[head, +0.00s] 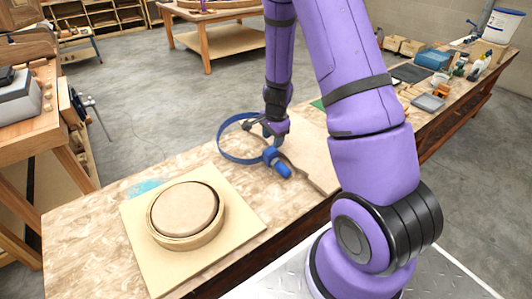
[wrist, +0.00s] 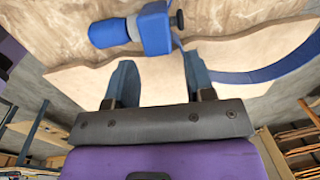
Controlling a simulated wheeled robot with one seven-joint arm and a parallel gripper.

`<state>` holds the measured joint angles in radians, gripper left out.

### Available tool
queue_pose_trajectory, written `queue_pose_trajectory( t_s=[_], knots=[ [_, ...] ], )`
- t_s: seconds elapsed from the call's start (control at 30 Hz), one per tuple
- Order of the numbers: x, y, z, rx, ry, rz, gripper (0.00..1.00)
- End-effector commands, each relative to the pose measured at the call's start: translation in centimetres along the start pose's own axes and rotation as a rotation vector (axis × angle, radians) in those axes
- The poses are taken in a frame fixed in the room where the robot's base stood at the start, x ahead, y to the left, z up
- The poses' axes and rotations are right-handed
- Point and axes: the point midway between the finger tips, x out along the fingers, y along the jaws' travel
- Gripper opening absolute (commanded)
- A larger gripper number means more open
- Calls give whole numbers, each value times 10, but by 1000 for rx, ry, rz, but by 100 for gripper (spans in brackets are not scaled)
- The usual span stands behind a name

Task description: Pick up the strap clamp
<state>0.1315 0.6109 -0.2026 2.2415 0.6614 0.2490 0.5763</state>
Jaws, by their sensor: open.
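The strap clamp has a blue strap loop (head: 222,150) and a blue body with a ribbed handle (head: 280,167); it lies on the workbench beside a thin wooden board. In the wrist view its blue handle (wrist: 110,32), blocky body (wrist: 155,31) and part of the strap (wrist: 262,76) show. My gripper (head: 272,138) is at the clamp, close to the body. In the wrist view my gripper (wrist: 158,72) is open with nothing between its fingers, and the clamp body lies just past the fingertips. Whether a finger touches the clamp I cannot tell.
A round bent-wood form (head: 187,212) sits on a square board (head: 137,243) at the bench's left. A thin wavy-edged wooden board (head: 318,165) lies by the clamp. Tools and containers crowd the far right of the bench (head: 430,102). The bench between form and clamp is clear.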

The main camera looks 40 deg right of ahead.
Motion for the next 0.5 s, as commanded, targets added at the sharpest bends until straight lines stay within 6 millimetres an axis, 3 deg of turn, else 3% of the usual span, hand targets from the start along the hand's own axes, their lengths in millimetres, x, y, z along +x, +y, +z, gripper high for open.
queue_pose_trajectory(
  t_s=[0.23, 0.5],
  knots=[
    [16, 1, 1, 1, -1, 1, 49],
    [51, 4, 3, 1, -2, 2, 49]
  ],
)
